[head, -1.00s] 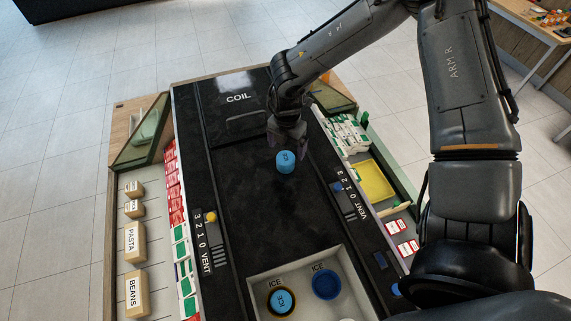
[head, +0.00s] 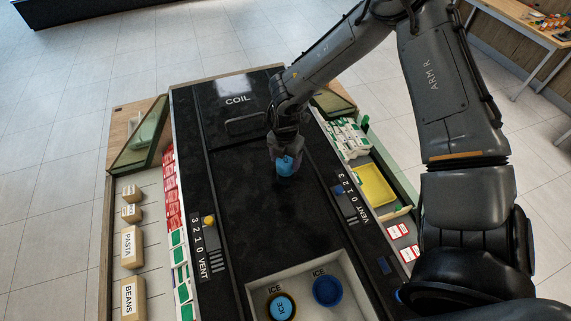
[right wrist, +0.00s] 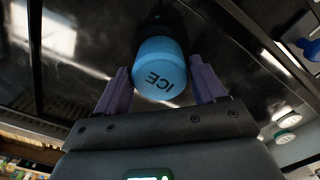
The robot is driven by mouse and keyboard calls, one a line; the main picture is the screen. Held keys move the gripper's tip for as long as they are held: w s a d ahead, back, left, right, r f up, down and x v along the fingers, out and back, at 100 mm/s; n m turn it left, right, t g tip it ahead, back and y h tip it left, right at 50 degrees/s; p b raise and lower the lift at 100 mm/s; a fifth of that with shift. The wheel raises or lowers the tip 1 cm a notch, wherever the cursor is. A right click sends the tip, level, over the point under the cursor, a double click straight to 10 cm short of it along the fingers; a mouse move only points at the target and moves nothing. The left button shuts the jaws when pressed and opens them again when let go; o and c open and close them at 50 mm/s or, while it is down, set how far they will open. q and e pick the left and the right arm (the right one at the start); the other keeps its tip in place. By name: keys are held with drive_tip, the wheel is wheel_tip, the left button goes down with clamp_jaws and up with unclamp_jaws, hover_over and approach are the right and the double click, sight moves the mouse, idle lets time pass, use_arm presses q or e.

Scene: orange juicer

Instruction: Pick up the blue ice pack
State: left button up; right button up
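The blue ice pack (head: 287,167) is a short light-blue cylinder on the black panel below the COIL label. In the right wrist view the ice pack (right wrist: 160,66) shows the word ICE on its end. My right gripper (head: 286,152) is down at the pack from above and partly covers it in the head view. In the right wrist view the purple fingers of the right gripper (right wrist: 162,88) are apart, one on each side of the pack, with narrow gaps showing. My left gripper is not in view.
A pale tray (head: 262,286) at the front holds another blue ICE piece (head: 282,308) in an orange-rimmed well and a dark-blue round well (head: 327,291). VENT sliders flank the panel, with a yellow knob (head: 209,221) at left. A yellow bin (head: 375,185) stands at right.

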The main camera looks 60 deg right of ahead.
drive_tip(key=c, duration=0.7)
drive_tip(key=shift+c, duration=0.2)
drive_tip(key=shift+r, duration=0.15)
